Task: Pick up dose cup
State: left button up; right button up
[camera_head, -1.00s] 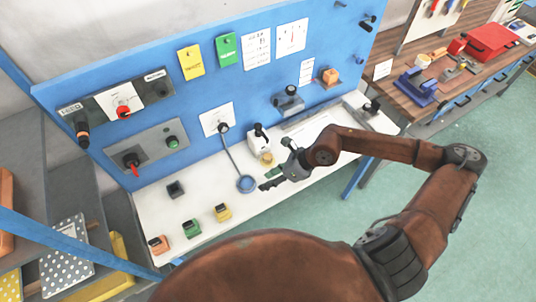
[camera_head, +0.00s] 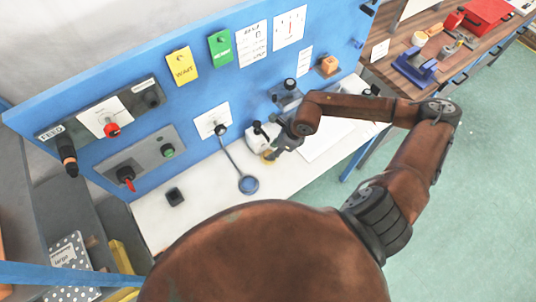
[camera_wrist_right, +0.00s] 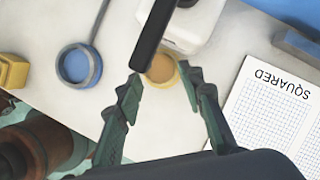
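The dose cup, which I take to be the small round tan cup (camera_head: 267,155), sits at the foot of the white dispenser (camera_head: 257,140) with a black lever. In the right wrist view the cup (camera_wrist_right: 162,70) shows between the fingertips, partly hidden by a black bar in front. My right gripper (camera_head: 273,153) is at the cup, fingers pointing toward it. In the wrist view the right gripper (camera_wrist_right: 161,76) is open, with one finger on each side of the cup; contact cannot be told. My left gripper is not in view.
A blue round dish (camera_head: 248,184) on a grey arm lies left of the cup. A gridded sheet marked SQUARED (camera_wrist_right: 275,110) lies to the right. A yellow block (camera_wrist_right: 13,72) is at the left. A blue panel (camera_head: 140,100) stands behind the white bench (camera_head: 210,200).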

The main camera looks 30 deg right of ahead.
aim_at(270, 152)
jog(key=x, duration=0.2)
jog(key=shift+w+a+f, duration=0.1)
jog(key=shift+w+f, duration=0.1)
jog(key=shift+a+f, duration=0.1)
jog(key=shift+f, duration=0.2)
jog(key=c, duration=0.7)
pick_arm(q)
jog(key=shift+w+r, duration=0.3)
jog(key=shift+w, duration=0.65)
pick_arm(e)
jog(key=shift+c, duration=1)
